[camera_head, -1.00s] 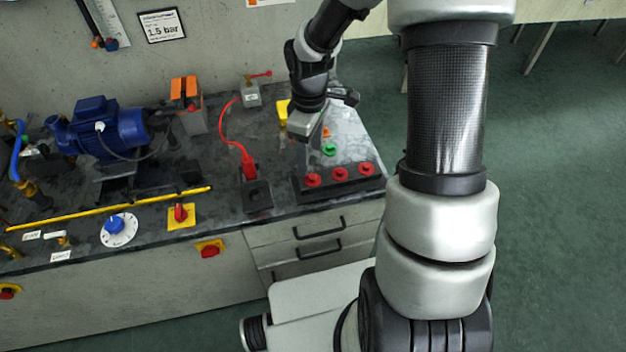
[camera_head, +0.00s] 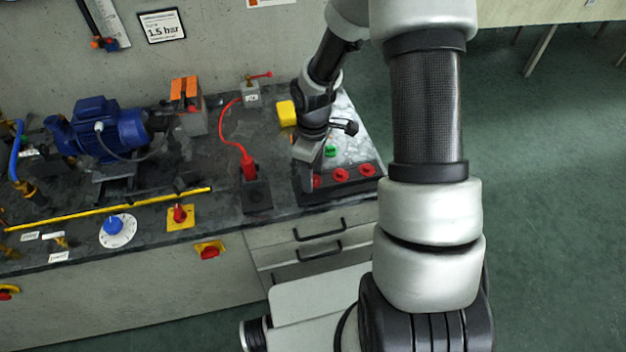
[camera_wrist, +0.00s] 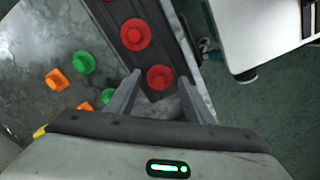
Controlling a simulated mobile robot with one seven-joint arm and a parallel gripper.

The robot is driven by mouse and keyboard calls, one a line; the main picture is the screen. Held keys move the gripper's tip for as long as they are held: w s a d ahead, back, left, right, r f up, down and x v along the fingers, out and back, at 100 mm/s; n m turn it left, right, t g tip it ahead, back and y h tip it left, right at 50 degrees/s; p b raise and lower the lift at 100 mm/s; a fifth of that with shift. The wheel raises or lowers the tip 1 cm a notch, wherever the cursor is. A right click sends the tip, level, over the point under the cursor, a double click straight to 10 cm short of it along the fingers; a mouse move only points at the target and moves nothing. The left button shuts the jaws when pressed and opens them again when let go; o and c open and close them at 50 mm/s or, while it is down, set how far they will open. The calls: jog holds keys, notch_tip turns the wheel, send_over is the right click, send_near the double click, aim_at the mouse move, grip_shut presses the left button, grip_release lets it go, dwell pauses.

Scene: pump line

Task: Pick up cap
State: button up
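Several caps lie at the right end of the bench. Three red caps sit in a row on a dark rack, two of them clear in the head view, the middle one (camera_head: 340,174) and the right one (camera_head: 367,170). The left one (camera_head: 316,181) is partly hidden by my gripper (camera_head: 309,178). In the wrist view my gripper (camera_wrist: 160,76) is open, and a red cap (camera_wrist: 161,80) shows between its fingertips. Another red cap (camera_wrist: 136,34) is farther up the dark rack (camera_wrist: 150,57). Green caps (camera_wrist: 84,62) and orange caps (camera_wrist: 57,79) lie on the grey surface beside the rack.
A black socket block (camera_head: 257,196) with a red plug (camera_head: 249,167) and cable stands left of the rack. A yellow block (camera_head: 286,113) is behind my gripper. A blue pump motor (camera_head: 108,130) is at the left. Open floor lies right of the bench.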

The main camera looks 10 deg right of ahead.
grip_shut()
jog(key=shift+s, duration=0.1)
